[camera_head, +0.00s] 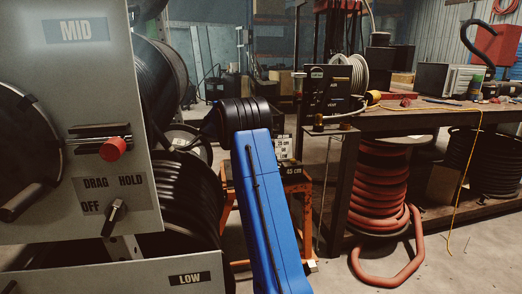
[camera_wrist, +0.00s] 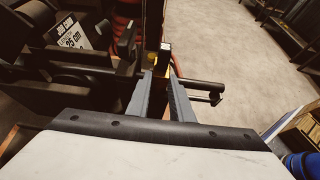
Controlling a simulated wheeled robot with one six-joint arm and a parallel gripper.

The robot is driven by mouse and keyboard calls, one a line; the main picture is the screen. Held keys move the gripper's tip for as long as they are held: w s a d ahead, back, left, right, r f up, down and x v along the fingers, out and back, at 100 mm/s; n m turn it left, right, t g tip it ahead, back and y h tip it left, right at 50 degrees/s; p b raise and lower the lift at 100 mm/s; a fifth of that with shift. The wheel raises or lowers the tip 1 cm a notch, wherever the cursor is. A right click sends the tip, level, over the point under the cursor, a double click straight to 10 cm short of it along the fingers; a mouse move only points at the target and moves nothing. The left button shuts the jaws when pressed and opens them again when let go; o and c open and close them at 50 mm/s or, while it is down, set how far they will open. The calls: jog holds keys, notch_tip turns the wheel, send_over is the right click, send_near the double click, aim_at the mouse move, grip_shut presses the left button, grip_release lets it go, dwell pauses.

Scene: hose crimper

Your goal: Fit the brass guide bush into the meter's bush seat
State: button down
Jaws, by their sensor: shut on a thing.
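In the wrist view my gripper (camera_wrist: 162,66) is shut on a small yellow, brass-coloured piece (camera_wrist: 161,62), which I take to be the guide bush. Most of it is hidden between the fingers. The dark meter (camera_wrist: 75,75) lies at the left and below the fingers, with a job card (camera_wrist: 68,38) by it. In the head view the meter (camera_head: 293,171) stands on an orange stand, partly behind my blue arm. My gripper is hidden in that view. I cannot make out the bush seat, nor whether the bush touches the meter.
A dark roller (camera_wrist: 203,88) sticks out right of the fingers. In the head view a grey cabinet (camera_head: 80,150) with levers fills the left. A workbench (camera_head: 430,118) stands at the right, with a red hose coil (camera_head: 378,185) under it. Floor between is clear.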

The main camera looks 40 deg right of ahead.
jog(key=c, duration=1.6)
grip_release()
jog(key=shift+o, duration=0.2)
jog(key=v, duration=0.7)
jog(key=shift+w+a+r, duration=0.15)
jog(key=shift+r, duration=0.05)
